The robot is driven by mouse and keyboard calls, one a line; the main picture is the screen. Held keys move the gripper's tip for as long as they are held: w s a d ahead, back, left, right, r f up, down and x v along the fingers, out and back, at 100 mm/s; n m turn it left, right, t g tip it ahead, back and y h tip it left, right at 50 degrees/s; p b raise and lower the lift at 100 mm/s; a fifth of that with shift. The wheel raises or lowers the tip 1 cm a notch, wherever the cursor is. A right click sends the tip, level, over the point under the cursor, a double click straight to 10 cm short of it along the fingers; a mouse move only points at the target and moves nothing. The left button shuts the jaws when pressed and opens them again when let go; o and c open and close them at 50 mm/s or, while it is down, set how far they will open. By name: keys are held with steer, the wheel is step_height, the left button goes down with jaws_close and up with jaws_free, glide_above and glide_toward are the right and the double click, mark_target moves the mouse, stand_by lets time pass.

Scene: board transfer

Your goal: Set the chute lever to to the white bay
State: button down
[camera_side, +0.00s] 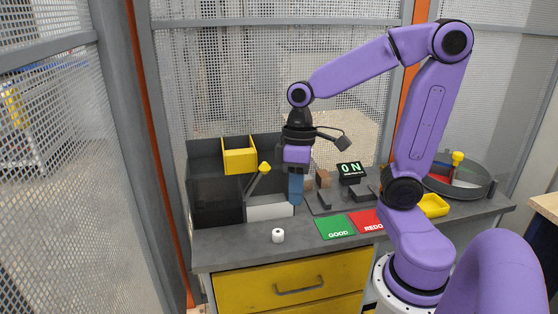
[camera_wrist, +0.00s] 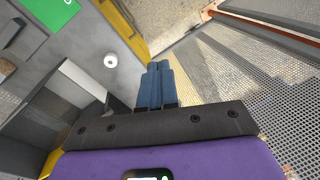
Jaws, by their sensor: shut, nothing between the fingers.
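The chute lever (camera_side: 258,177) has a yellow knob and a grey rod. In the side view it tilts up to the right, beside the dark bays. The white bay (camera_side: 270,211) is a low light-coloured box front below and right of the lever; a pale panel that may be it shows in the wrist view (camera_wrist: 84,82). My gripper (camera_side: 296,200) points down just right of the lever, apart from it. Its blue fingers (camera_wrist: 158,68) are together and empty. I cannot make out the lever in the wrist view.
A yellow bin (camera_side: 239,160) sits at the back of the dark bays (camera_side: 215,203). A small white cylinder (camera_side: 278,235) stands near the front edge. Green GOOD (camera_side: 335,227) and red REDO (camera_side: 367,221) mats lie right. A display (camera_side: 350,169) reads ON.

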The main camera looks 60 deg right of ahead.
steer(key=w+d+r+m+t, duration=0.1)
steer(key=w+d+m, duration=0.1)
steer(key=d, duration=0.5)
steer(key=w+d+r+m+t+y, duration=0.1)
steer(key=w+d+r+m, duration=0.1)
steer(key=d, duration=0.5)
steer(key=w+d+r+m+t+y, duration=0.1)
steer(key=w+d+r+m, duration=0.1)
steer(key=w+d+m, duration=0.2)
steer(key=d+m, duration=0.2)
steer(key=d, duration=0.1)
steer(key=shift+r+t, duration=0.2)
steer(key=shift+t, duration=0.1)
steer(key=shift+w+a+f, duration=0.1)
steer(key=shift+a, duration=0.05)
steer(key=w+a+f, duration=0.4)
steer(key=a+f, duration=0.2)
steer(key=f, duration=0.2)
steer(key=shift+w+a, duration=0.35)
steer(key=shift+a, duration=0.05)
